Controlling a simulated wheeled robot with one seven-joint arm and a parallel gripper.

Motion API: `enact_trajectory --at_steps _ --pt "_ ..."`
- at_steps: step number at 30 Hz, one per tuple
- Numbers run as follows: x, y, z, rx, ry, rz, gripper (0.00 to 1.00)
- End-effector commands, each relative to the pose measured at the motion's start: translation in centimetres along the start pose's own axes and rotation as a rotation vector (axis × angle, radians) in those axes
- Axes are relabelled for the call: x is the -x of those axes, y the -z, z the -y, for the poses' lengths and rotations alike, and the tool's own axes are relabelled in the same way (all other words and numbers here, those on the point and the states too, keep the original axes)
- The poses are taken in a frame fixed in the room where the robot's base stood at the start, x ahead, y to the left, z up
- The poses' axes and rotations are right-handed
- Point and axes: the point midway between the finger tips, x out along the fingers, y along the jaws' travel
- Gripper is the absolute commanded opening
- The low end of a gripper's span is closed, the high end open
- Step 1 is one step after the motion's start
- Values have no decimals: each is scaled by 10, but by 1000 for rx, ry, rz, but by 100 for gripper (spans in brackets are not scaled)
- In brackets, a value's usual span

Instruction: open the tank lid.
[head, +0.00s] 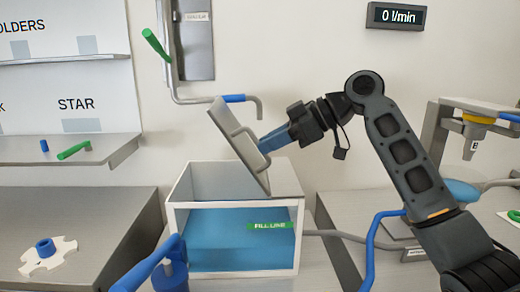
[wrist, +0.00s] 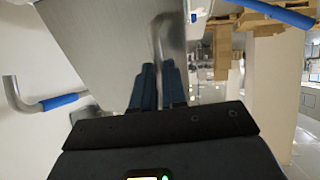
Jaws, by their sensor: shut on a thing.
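The tank (head: 235,273) is a pale box with a clear front, blue liquid inside and a green "FILL LINE" label (head: 270,226). Its grey lid (head: 232,140) is raised and tilted steeply, with its lower edge at the right part of the tank top. The left part of the top is open. My gripper (head: 264,144) is at the lid's right face, shut on the lid handle (head: 240,132). In the wrist view the lid (wrist: 95,45) fills the upper left, and the handle (wrist: 167,40) runs between my fingers (wrist: 158,78). The exact grip is partly hidden.
A pipe with a blue grip (head: 234,98) runs along the wall just above the lid. A blue lever (head: 148,262) stands at the tank's front left. A bent blue pipe (head: 372,235) and a nozzle stand (head: 440,125) are at right. A display (head: 396,16) reads 0 l/min.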

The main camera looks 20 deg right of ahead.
Motion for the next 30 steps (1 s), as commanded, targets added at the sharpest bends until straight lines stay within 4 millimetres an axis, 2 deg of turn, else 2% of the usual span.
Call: enact_trajectory --at_steps 3,13,30 --pt "8 -13 -1 -22 0 -98 0" --pt "26 -29 -5 -61 0 -300 0" --pt "35 -35 -7 -78 -1 -384 0"
